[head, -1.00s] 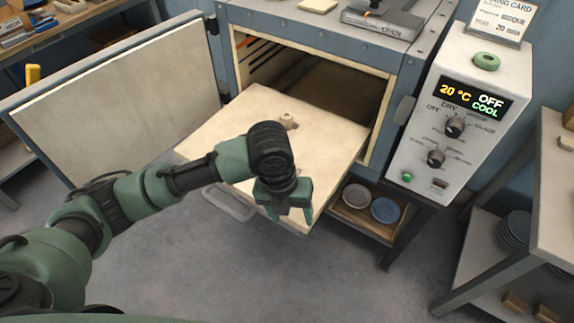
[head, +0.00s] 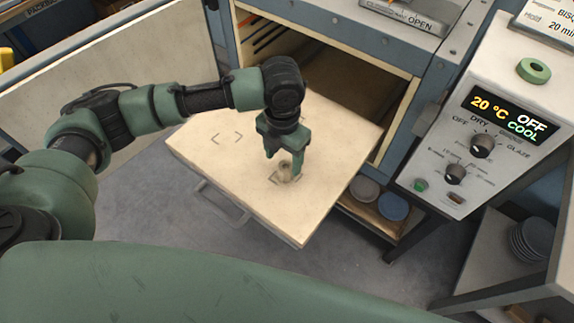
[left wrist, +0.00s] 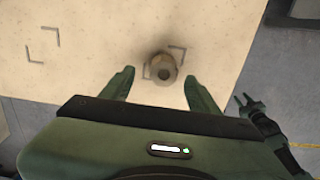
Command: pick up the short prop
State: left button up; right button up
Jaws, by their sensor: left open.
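The short prop (head: 286,170) is a small, round, tan-grey post on the pale slab pulled out of the dryer. It stands inside dark corner marks. My left gripper (head: 283,166) is open and points down at the prop, with its fingers on either side in the head view. In the left wrist view the prop (left wrist: 163,68) shows from above, ahead of the gap between the spread fingertips (left wrist: 160,82). I see no finger touching it. Part of the prop is hidden by a finger in the head view.
The pale slab (head: 322,130) sticks out of the open dryer chamber (head: 365,85), with a second set of corner marks (head: 228,138) left empty. The open door (head: 120,70) stands at the left. The control panel (head: 480,130) stands at the right, with stacked plates (head: 532,240) below.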

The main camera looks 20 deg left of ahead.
aim_at(285, 166)
pick_arm(q)
jog(key=shift+s+d+f+p, duration=0.15)
jog(key=shift+f+p, duration=0.1)
jog(key=shift+f, duration=0.3)
jog(key=shift+s+d+f+p, duration=0.1)
jog(key=shift+f+p, duration=0.1)
jog(key=shift+f, duration=0.35)
jog(key=f, duration=0.3)
jog(key=shift+w, duration=0.2)
jog(key=c, duration=1.2)
grip_shut()
pick_arm(e)
jog(key=shift+s+a+r, duration=0.2)
jog(key=shift+r, duration=0.45)
pick_arm(q)
jog(key=shift+r, duration=0.1)
